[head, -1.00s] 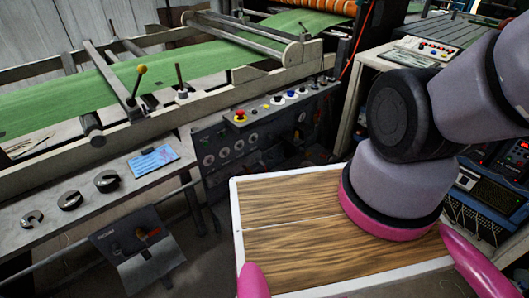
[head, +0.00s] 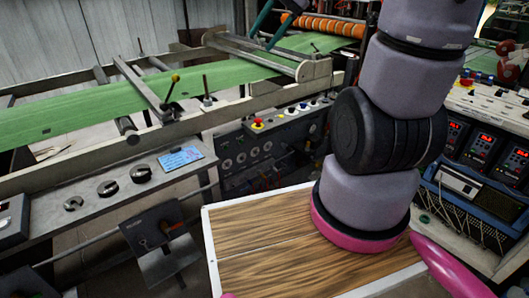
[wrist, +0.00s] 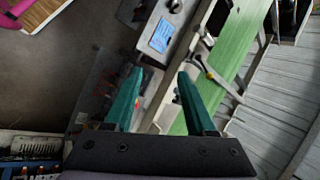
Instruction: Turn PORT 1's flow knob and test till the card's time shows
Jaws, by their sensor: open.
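A blue card with fine print (head: 180,159) lies on the grey bench top; its text is too small to read. It also shows in the wrist view (wrist: 161,35). A dark control panel (head: 232,143) with several round dials or knobs stands right of the bench. I cannot tell which knob is PORT 1's flow knob. My gripper's two teal fingers (wrist: 160,78) are apart with nothing between them. In the head view the teal fingertips (head: 260,42) show at the top, in front of the green web and well above the panel.
A red button on yellow (head: 257,124) sits on the panel's top. Several dark slotted rings (head: 107,187) lie on the bench. A grey box with a red-marked control (head: 163,235) hangs in front. A console with red displays (head: 488,140) stands at right.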

